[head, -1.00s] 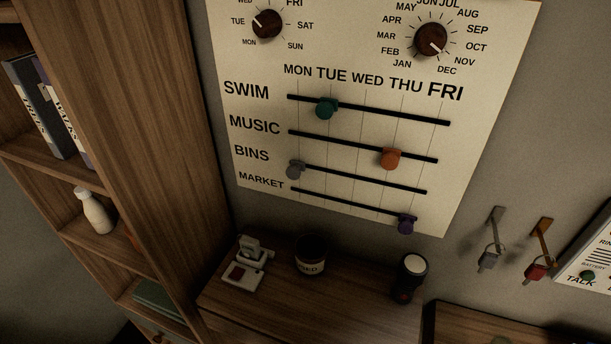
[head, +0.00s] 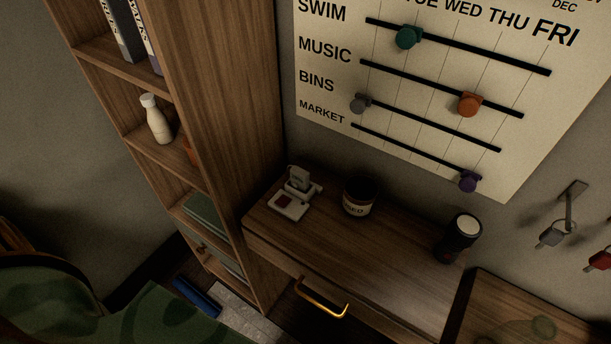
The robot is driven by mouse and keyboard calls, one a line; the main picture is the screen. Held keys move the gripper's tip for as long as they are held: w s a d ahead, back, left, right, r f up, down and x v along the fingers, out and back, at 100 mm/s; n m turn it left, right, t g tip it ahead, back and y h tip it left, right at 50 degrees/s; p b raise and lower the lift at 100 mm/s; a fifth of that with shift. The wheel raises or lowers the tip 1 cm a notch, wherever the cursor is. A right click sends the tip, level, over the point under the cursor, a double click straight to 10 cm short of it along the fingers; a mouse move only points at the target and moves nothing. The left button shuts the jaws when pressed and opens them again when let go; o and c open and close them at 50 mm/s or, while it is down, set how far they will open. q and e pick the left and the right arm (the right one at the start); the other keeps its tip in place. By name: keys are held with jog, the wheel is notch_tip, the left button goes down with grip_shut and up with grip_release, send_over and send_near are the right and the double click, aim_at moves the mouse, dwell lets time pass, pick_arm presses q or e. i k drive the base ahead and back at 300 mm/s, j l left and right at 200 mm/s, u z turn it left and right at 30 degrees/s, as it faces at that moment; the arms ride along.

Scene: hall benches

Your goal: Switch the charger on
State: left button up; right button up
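A small white device with a dark red patch on its base (head: 290,205) stands at the left back of the wooden bench top; it may be the charger. It has an upright part at the back. Whether it is on or off I cannot tell. Neither of my grippers is in the head view.
A dark labelled jar (head: 360,196) and a dark torch-like cylinder (head: 460,238) stand on the bench (head: 345,248). A drawer with a brass handle (head: 321,300) is below. A shelf unit (head: 225,130) closes the left side. A slider board (head: 430,90) hangs above.

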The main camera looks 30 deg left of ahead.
aim_at(284, 200)
jog(key=u, duration=1)
